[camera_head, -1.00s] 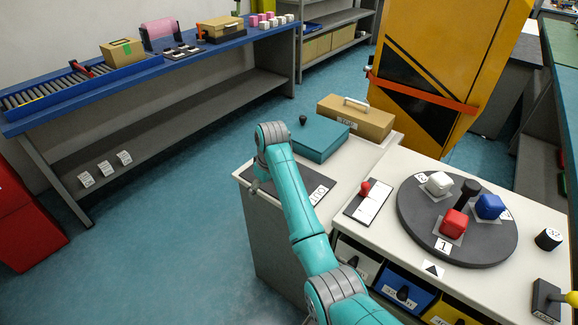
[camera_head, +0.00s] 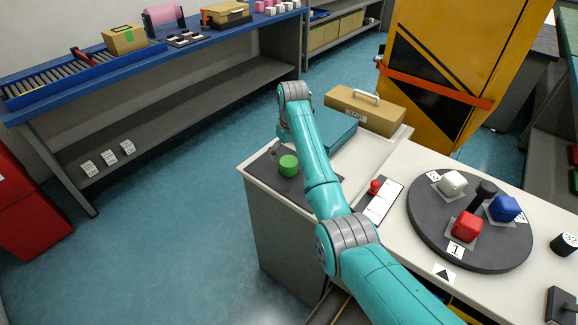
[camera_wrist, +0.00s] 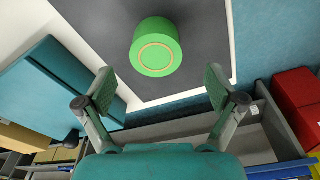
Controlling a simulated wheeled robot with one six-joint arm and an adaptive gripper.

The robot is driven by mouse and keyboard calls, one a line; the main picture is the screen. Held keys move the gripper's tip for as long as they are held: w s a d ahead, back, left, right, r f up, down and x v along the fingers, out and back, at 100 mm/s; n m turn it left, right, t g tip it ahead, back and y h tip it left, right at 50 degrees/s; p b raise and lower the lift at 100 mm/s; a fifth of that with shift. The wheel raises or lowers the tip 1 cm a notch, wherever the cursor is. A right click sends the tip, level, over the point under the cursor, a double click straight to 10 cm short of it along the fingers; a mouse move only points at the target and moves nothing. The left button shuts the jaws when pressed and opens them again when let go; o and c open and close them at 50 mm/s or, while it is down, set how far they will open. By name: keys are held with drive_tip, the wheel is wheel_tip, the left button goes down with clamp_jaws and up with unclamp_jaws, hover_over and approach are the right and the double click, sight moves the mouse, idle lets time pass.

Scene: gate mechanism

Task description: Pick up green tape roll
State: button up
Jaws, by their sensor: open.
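The green tape roll (camera_head: 289,165) sits on a dark grey mat (camera_head: 262,172) at the left end of the white-topped counter. In the wrist view the green tape roll (camera_wrist: 156,47) shows as a short green cylinder with a thin tan ring on its face. My gripper (camera_wrist: 160,88) is open and empty in the wrist view, its two fingers spread wide. The roll lies beyond the fingertips, roughly centred between them, with a visible gap. In the head view my wrist is behind and above the roll, and the fingers are mostly hidden.
A grey turntable (camera_head: 428,222) with white, red and blue blocks is to the right. A red knob (camera_head: 375,187) stands on a panel between. Open floor lies left of the counter.

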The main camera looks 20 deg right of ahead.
sight(289, 161)
drive_tip(key=f, duration=0.5)
drive_tip(key=shift+w+d, duration=0.15)
drive_tip(key=shift+w, duration=0.1)
drive_tip(key=shift+c, duration=0.2)
drive_tip(key=c, duration=1.2)
